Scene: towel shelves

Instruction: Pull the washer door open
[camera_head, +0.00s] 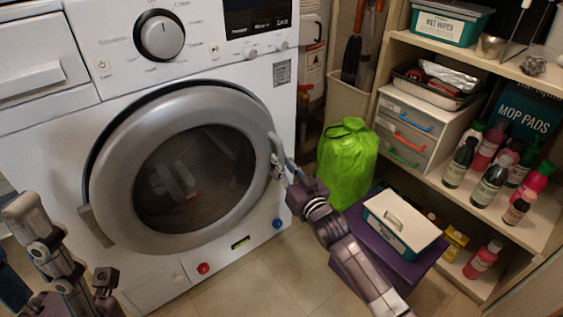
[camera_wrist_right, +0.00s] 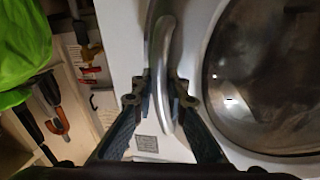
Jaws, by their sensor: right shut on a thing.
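The washer (camera_head: 130,50) is white and fills the left of the head view. Its round door (camera_head: 112,190) has a grey ring and dark glass. A dark band shows along the ring's upper edge; I cannot tell if the door stands slightly ajar. The curved silver handle (camera_head: 277,145) is at the door's right edge. My right gripper (camera_head: 284,172) is there, shut on the handle. The right wrist view shows its fingertips (camera_wrist_right: 165,95) on either side of the handle (camera_wrist_right: 163,45).
A green bag (camera_head: 346,160) stands right of the washer. A purple box (camera_head: 385,245) with a white-lidded container (camera_head: 405,220) sits on the floor. Shelves (camera_head: 540,225) with bottles and drawers fill the right. Tiled floor (camera_head: 250,275) is clear before the washer.

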